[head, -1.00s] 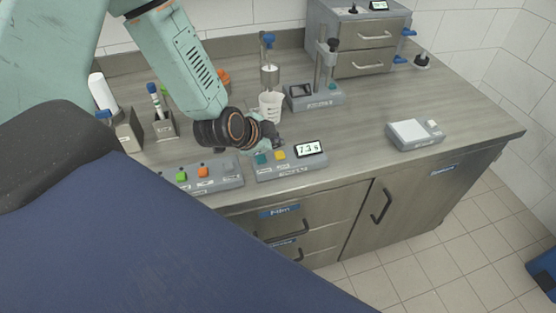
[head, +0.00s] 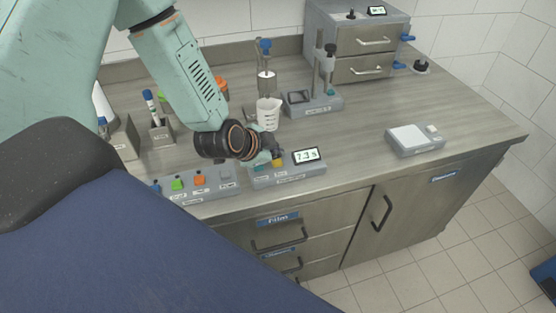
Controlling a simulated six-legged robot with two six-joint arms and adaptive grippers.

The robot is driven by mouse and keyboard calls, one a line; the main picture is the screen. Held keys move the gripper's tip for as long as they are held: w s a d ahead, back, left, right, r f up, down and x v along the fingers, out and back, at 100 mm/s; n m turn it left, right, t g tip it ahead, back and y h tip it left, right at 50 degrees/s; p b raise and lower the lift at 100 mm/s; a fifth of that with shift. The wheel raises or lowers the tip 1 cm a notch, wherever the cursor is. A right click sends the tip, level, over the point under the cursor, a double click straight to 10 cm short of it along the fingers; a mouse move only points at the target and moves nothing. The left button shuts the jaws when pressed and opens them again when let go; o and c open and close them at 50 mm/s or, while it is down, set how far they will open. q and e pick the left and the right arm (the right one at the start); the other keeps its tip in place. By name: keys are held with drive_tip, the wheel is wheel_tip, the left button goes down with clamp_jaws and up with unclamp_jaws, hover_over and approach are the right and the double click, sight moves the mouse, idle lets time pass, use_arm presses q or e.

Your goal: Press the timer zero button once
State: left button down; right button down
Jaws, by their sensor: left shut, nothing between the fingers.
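The timer (head: 288,176) is a low grey box near the counter's front edge. Its display (head: 306,155) appears to read 7.3 s. A yellow button (head: 278,162) shows just left of the display. I cannot tell whether the tip touches a button. My right gripper is not in view.
A grey box with green and orange buttons (head: 199,180) sits left of the timer. A white beaker (head: 268,114) stands close behind my gripper. A small scale (head: 414,139) sits at the right. The counter (head: 365,130) between is clear.

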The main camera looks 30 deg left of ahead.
use_arm(q)
drive_tip(key=shift+s+r, duration=0.1)
drive_tip(key=shift+s+a, duration=0.1)
drive_tip(key=shift+s, duration=0.1)
drive_tip(key=shift+w, duration=0.25)
drive_tip(key=shift+f, duration=0.2)
drive_tip(key=shift+s+f, duration=0.2)
drive_tip(key=shift+s, duration=0.05)
drive_tip(key=shift+w, duration=0.2)
drive_tip(key=shift+s+f, duration=0.15)
